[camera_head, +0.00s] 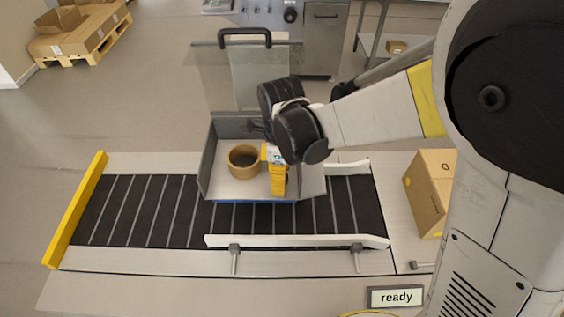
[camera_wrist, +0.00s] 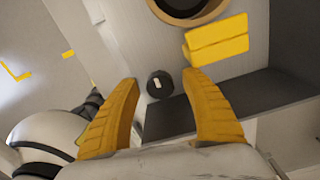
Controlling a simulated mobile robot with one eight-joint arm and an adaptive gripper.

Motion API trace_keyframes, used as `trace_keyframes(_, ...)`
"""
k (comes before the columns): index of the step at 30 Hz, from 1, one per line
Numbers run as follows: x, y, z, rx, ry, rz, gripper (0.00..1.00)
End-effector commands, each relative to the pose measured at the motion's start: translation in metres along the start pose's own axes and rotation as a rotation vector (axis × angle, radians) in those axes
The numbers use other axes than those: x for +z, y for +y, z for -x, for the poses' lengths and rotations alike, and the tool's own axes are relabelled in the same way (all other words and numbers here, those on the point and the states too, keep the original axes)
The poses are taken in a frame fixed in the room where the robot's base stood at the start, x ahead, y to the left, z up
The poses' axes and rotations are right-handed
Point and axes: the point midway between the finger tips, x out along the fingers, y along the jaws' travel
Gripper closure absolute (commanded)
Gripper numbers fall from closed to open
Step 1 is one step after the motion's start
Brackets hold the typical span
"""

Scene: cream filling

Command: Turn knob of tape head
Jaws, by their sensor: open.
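The tape head (camera_head: 210,165) is a grey open-topped housing over the conveyor, with its clear lid (camera_head: 247,75) raised by a black handle. A tan tape roll (camera_head: 243,161) sits inside; its ring (camera_wrist: 205,16) also shows at the top of the wrist view. A small black round knob (camera_wrist: 159,84) with a white mark shows in the wrist view, between my open yellow fingers near their tips. I cannot tell whether they touch it. My gripper (camera_head: 278,183) reaches down into the housing beside the roll. The knob cannot be made out in the head view.
A yellow block (camera_wrist: 217,40) lies close to my right finger in the wrist view. The black conveyor (camera_head: 140,210) has a white guide rail (camera_head: 295,242) in front. A cardboard box (camera_head: 431,190) stands at right. A small sign (camera_head: 397,297) reads "ready". The left belt is clear.

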Motion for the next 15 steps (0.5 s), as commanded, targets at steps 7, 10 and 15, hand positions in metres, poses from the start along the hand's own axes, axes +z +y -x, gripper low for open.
trace_keyframes(7, 0.0000, 0.0000, 0.0003, 0.000, 0.000, 0.000, 0.57)
trace_keyframes(10, 0.0000, 0.0000, 0.0003, 0.000, 0.000, 0.000, 0.88)
trace_keyframes(15, 0.0000, 0.0000, 0.0003, 0.000, 0.000, 0.001, 1.00)
